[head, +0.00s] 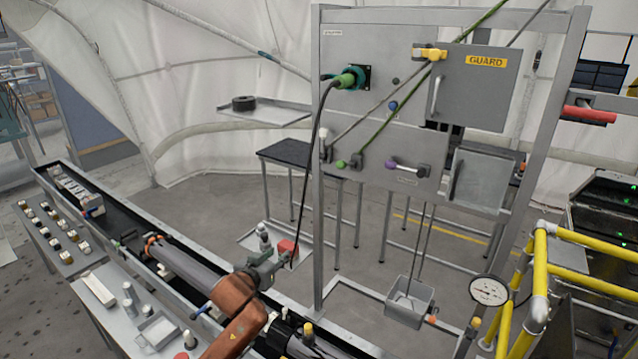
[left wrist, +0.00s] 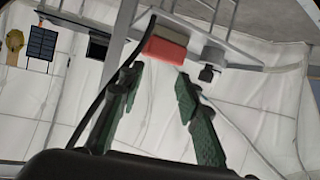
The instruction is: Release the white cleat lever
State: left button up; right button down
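The white cleat lever (head: 324,145) is small and pale, on the left upright of the metal frame, where a rope running up to the right meets the panel. The white lever cannot be made out in that view. My right gripper is not in view.
A red block (head: 288,248) is close beyond my left gripper and shows in the left wrist view (left wrist: 164,51). A black cable (head: 316,120) hangs from the green plug (head: 350,78) down near the gripper. A grey bucket (head: 410,302) hangs lower right, beside yellow rails (head: 575,250).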

pick_arm(q)
jog(key=d+r+m+t+h, duration=0.1)
jog(key=d+r, duration=0.2)
jog(key=r, duration=0.6)
jog(key=d+r+t, duration=0.1)
jog(key=d+r, duration=0.1)
jog(key=r, duration=0.6)
jog(key=t+h+p, duration=0.1)
jog(key=h, duration=0.1)
send_near(323, 141)
jog(key=w, duration=0.1)
jog(key=shift+m, duration=0.3)
jog(key=p+x, duration=0.2)
jog(key=x, duration=0.4)
jog(key=shift+w+d, duration=0.1)
jog(key=shift+d, duration=0.1)
jog(key=shift+w+d, duration=0.15)
jog(key=shift+w, duration=0.3)
jog(key=shift+c, duration=0.2)
jog(key=c, duration=0.8)
grip_shut()
